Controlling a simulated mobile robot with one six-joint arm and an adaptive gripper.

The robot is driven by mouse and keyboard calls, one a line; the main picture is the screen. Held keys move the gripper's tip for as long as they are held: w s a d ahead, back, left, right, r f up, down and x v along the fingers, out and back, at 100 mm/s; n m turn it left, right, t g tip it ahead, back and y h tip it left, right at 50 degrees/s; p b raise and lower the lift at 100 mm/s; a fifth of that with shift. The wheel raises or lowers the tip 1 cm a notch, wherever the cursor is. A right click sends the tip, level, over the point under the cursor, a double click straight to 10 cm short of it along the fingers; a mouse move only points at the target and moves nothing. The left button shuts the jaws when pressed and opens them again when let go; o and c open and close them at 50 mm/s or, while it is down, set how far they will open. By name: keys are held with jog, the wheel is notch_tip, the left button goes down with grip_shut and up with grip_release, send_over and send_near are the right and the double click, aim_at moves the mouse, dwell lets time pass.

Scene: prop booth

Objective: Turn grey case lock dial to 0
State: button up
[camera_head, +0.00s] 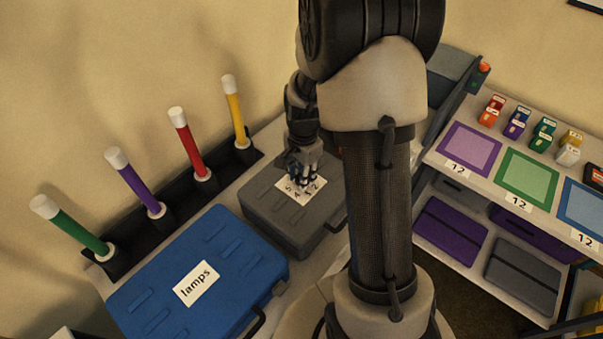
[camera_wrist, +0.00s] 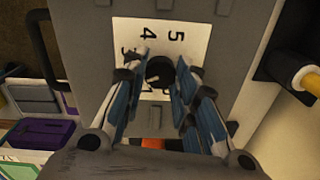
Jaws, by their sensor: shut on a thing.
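The grey case (camera_head: 265,208) lies closed on the counter, with a white number plate (camera_head: 288,188) on its lid. The black lock dial (camera_wrist: 159,71) sits between my fingertips. My gripper (camera_head: 307,172) is over the plate from above and shut on the dial; it also shows in the wrist view (camera_wrist: 160,75). The rest of the plate is hidden behind the fingers, and I cannot tell which number the dial points to.
A blue case (camera_head: 225,255) labelled "lamps" lies beside the grey case. Green, purple, red and yellow tubes (camera_head: 183,145) stand in a black rack behind. At right is a shelf (camera_head: 492,190) with coloured mats, small boxes and cases below.

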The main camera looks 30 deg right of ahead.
jog(key=shift+c, duration=1.3)
jog(key=shift+n, duration=0.3)
jog(key=n+p, duration=0.1)
jog(key=n, duration=0.7)
jog(key=shift+p, duration=0.35)
jog(key=n, duration=0.9)
jog(key=shift+p, duration=0.3)
jog(key=shift+n, duration=0.3)
